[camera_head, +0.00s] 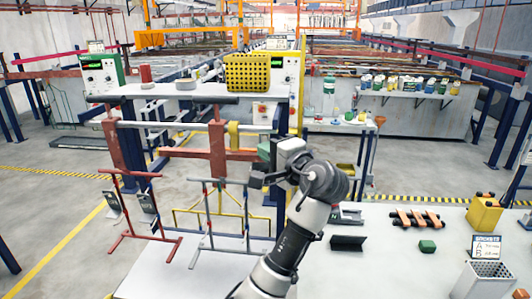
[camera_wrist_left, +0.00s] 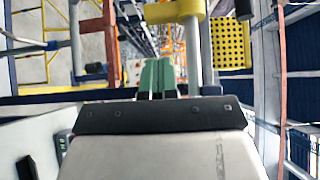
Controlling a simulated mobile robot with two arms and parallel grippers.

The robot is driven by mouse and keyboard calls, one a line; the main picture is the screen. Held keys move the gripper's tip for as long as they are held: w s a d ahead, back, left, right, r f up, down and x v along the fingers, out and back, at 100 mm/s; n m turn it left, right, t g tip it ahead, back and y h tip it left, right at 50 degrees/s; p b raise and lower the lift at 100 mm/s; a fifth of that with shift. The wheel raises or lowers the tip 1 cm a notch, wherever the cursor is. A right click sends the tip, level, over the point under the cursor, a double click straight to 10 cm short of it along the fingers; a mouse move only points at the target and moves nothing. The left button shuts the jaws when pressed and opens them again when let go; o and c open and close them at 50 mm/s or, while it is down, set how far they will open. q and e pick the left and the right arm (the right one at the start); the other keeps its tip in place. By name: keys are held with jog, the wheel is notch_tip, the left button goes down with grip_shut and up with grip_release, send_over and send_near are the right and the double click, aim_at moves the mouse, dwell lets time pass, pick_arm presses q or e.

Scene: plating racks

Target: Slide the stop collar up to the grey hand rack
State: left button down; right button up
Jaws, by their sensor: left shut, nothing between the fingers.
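The yellow collar (camera_head: 233,134), apparently the stop collar, sits around the grey bar (camera_head: 170,125) next to a red-brown upright. In the left wrist view the yellow collar (camera_wrist_left: 172,11) is at the top, beyond my fingertips. My left gripper (camera_head: 264,158) is to the right of the collar and lower in the picture. Its green fingers (camera_wrist_left: 157,78) are together and empty. I cannot tell whether they touch the collar. My right gripper is out of view.
A red rack (camera_head: 140,212) stands left of the grey rack; a yellow frame (camera_head: 182,222) is behind. A yellow perforated basket (camera_head: 248,73) is on the shelf above. A black block (camera_head: 348,243), a green block (camera_head: 427,246) and a yellow container (camera_head: 484,214) are on the right table.

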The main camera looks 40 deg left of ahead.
pick_arm(q)
jog(key=b+v, duration=0.3)
jog(key=v, duration=0.6)
jog(key=s+f+m+t+h, duration=0.15)
jog(key=f+h, duration=0.25)
jog(key=f, duration=0.9)
jog(key=s+f+m+t+h, duration=0.1)
jog(key=s+f+t+h, duration=0.2)
jog(key=f, duration=0.9)
jog(key=s+d+f+n+g+h, duration=0.25)
jog(key=s+d+f+h, duration=0.2)
jog(key=s+f, duration=0.45)
jog(key=s+d+f+n+g+h, duration=0.1)
jog(key=s+d+f+g+h, duration=0.35)
jog(key=s, duration=0.75)
notch_tip(320, 180, down, 26)
jog(key=a+h, duration=0.2)
jog(key=s+a+f, duration=0.2)
jog(key=s+f, duration=1.5)
jog(key=shift+a+m, duration=0.3)
jog(key=shift+m, duration=0.1)
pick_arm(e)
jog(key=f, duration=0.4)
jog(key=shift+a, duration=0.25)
